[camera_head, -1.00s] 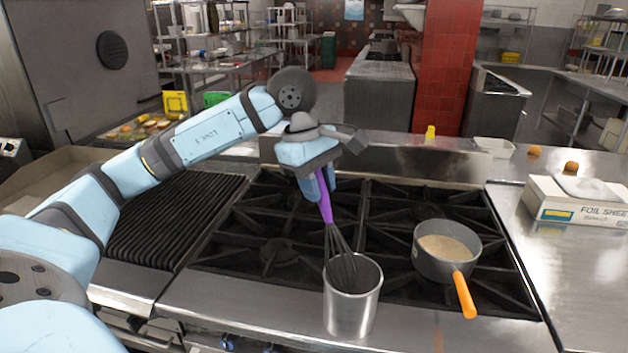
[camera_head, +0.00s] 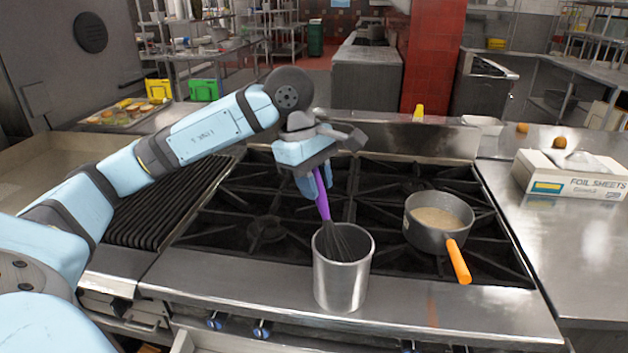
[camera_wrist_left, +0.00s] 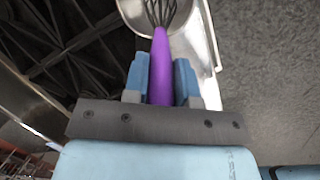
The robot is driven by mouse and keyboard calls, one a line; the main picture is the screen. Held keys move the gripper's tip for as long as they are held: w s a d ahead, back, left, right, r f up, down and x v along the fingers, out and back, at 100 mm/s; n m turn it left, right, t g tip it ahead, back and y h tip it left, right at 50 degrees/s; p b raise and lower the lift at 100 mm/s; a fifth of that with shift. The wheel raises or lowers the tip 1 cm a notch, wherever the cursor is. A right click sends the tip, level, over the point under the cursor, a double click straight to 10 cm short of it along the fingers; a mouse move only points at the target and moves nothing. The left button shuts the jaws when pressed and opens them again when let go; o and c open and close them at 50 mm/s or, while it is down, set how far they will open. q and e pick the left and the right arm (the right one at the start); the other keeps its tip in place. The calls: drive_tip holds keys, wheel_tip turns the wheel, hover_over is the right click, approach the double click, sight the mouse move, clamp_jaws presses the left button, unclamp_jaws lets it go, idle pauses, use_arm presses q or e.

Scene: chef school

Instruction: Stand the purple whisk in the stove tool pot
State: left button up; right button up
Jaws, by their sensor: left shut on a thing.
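The purple whisk (camera_head: 322,207) has a purple handle and dark wires. My left gripper (camera_head: 313,184) is shut on its handle from above. The whisk is tilted slightly, with its wire head down inside the mouth of the metal tool pot (camera_head: 340,285). The lower end of the wires is hidden by the pot's front wall. The pot stands upright on the stove's front ledge. In the left wrist view the whisk handle (camera_wrist_left: 161,70) is between the two blue fingers, and the wires reach into the pot (camera_wrist_left: 190,42). My right gripper is not in view.
A saucepan (camera_head: 437,233) with an orange handle stands on the burner grates to the right of the pot. A foil sheets box (camera_head: 570,178) is on the right counter. A ribbed griddle (camera_head: 165,205) lies left. The steel ledge right of the pot is clear.

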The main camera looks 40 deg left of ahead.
use_arm(q)
drive_tip(key=o, duration=0.9)
drive_tip(key=shift+o, duration=0.6)
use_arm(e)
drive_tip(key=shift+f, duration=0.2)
use_arm(q)
drive_tip(key=shift+r, duration=0.1)
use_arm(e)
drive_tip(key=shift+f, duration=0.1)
use_arm(q)
drive_tip(key=v, duration=1.3)
drive_tip(key=shift+r, duration=0.3)
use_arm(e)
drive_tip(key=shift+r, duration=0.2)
use_arm(q)
drive_tip(key=shift+s+a, duration=0.1)
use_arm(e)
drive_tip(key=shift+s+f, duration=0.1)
